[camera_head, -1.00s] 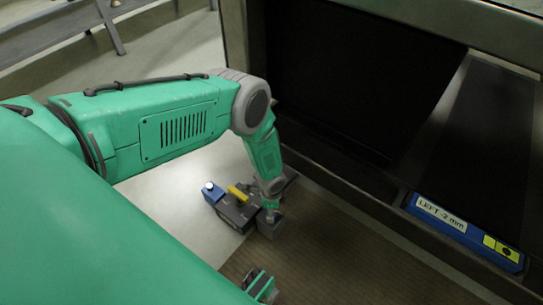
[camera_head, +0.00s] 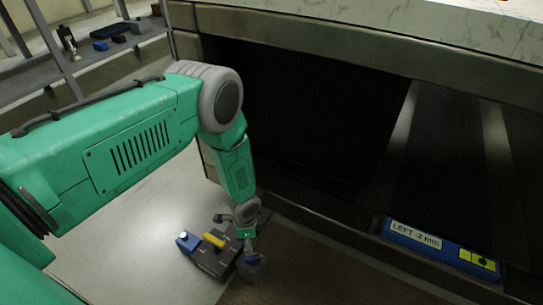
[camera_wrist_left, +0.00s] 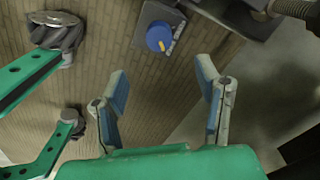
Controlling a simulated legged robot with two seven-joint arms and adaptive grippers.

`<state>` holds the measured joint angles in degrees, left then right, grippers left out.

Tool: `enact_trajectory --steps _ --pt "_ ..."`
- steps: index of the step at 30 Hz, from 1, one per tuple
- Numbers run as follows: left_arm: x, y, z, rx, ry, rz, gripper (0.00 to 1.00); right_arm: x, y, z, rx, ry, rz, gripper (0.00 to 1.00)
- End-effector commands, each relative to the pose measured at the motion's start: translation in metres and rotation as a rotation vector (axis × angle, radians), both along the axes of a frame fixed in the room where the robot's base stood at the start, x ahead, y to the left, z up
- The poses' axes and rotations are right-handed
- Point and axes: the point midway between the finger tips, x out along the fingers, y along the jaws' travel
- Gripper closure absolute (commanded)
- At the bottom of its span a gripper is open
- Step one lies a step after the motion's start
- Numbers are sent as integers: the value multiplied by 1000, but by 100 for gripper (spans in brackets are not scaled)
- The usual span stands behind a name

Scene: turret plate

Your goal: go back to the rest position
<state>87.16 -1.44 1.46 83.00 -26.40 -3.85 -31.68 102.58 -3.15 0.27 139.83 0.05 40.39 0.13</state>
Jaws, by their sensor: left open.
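My left arm comes in from the left in the head view and bends down. Its left gripper (camera_head: 250,262) is low beside a dark block assembly; its fingers are too small to tell there. In the left wrist view the two blue-grey fingers of the left gripper (camera_wrist_left: 160,75) stand apart with nothing between them. A blue knob (camera_wrist_left: 160,38) with a yellow mark, on a dark housing, lies beyond the fingertips, apart from them. My right gripper is in neither view.
A metal frame with dark recesses stands at the right, with a blue "LEFT -2 mm" label (camera_head: 415,236). A shelf (camera_head: 110,55) holds small items at the back left.

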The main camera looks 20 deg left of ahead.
Motion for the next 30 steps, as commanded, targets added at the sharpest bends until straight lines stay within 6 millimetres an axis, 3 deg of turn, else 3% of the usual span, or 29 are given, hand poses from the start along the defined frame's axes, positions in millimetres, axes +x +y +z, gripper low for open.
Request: enact_trajectory --steps 6,8,11,15,21,29,30 --pt "-7 -2 1 -8 3 21 42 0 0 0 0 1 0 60" --pt "-18 -4 5 -22 8 62 42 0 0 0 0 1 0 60" --pt "-51 -11 16 -55 17 191 42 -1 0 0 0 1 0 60" --pt "-110 -15 47 -88 20 448 42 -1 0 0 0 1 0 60" --pt "-172 -6 92 -76 3 735 42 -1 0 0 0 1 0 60" --pt "-230 14 149 -23 -44 994 42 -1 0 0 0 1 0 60" --pt "-227 13 160 -27 -48 993 42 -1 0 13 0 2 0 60"
